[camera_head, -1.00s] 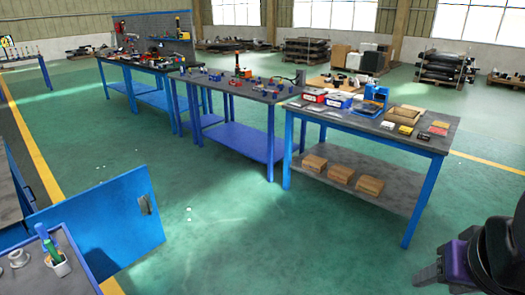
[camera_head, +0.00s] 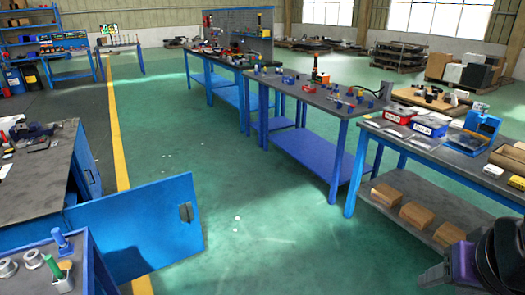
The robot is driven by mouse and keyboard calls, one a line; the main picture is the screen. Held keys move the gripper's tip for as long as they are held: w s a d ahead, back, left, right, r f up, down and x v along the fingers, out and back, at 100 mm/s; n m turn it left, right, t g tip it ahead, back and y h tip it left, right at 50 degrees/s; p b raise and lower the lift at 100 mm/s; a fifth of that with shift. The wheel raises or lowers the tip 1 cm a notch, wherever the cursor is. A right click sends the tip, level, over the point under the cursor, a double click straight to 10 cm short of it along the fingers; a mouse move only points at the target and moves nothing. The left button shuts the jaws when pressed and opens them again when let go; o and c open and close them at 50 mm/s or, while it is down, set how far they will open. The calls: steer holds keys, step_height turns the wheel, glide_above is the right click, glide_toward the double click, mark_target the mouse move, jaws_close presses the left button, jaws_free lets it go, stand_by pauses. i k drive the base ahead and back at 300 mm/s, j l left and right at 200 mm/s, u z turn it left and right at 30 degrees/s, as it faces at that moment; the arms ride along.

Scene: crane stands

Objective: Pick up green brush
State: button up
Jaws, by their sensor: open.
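A green handle, which looks like the green brush (camera_head: 50,264), stands upright in a small white cup (camera_head: 64,281). The cup is on a blue-edged cart top (camera_head: 93,266) at the lower left. The lower end of the green handle is hidden in the cup. My gripper (camera_head: 432,277) shows at the lower right edge, purple and black, partly cut off by the frame. It is open, and nothing shows in it. It is far to the right of the green brush.
Metal rings (camera_head: 31,258) and a blue item (camera_head: 60,240) lie near the cup. An open blue cabinet door (camera_head: 135,228) stands behind the cart, by a workbench (camera_head: 35,185). Blue tables (camera_head: 325,145) line the right. Green floor (camera_head: 260,220) between is clear.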

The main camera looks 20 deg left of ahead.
mark_target(49, 260)
steer(key=i+u, duration=0.35)
steer(key=i, duration=0.15)
steer(key=i+l+u, duration=0.1)
steer(key=i+u, duration=0.2)
steer(key=i, duration=0.2)
steer(key=i+u, duration=0.5)
steer(key=u, duration=0.2)
steer(key=i+u, duration=0.45)
steer(key=u, duration=0.3)
steer(key=i+u, duration=0.15)
steer(key=u, duration=0.25)
steer(key=i+u, duration=0.15)
steer(key=u, duration=0.25)
